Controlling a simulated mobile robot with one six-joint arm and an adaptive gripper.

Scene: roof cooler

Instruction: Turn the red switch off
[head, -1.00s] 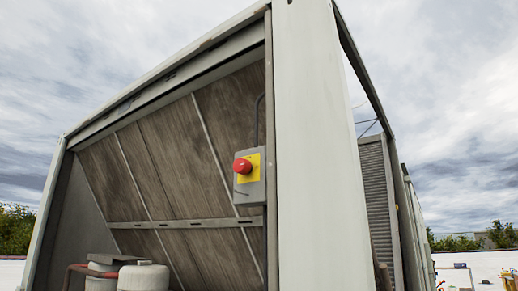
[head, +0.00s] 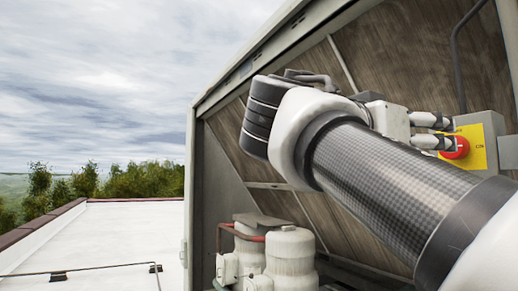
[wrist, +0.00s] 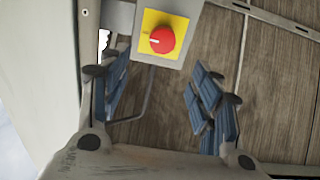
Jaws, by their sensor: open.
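The red switch (head: 458,147) is a round knob on a yellow plate (head: 478,157) on the front of a grey box (head: 490,122). In the wrist view the red switch (wrist: 162,39) shows clearly, with a small white mark on the left part of its face. My gripper (head: 440,131) is just left of the switch in the head view, its fingers pointing toward it. In the wrist view my gripper (wrist: 160,65) is open, with blue-padded fingers apart and nothing between them; the knob lies beyond the tips. I cannot tell if a finger touches it.
The box is mounted inside the cooler frame (head: 194,190), in front of sloping brown panels (head: 385,60). Grey-white tanks (head: 291,258) with a red pipe stand below my arm. A white roof (head: 110,240) lies open at the left. A conduit (head: 456,60) runs above the box.

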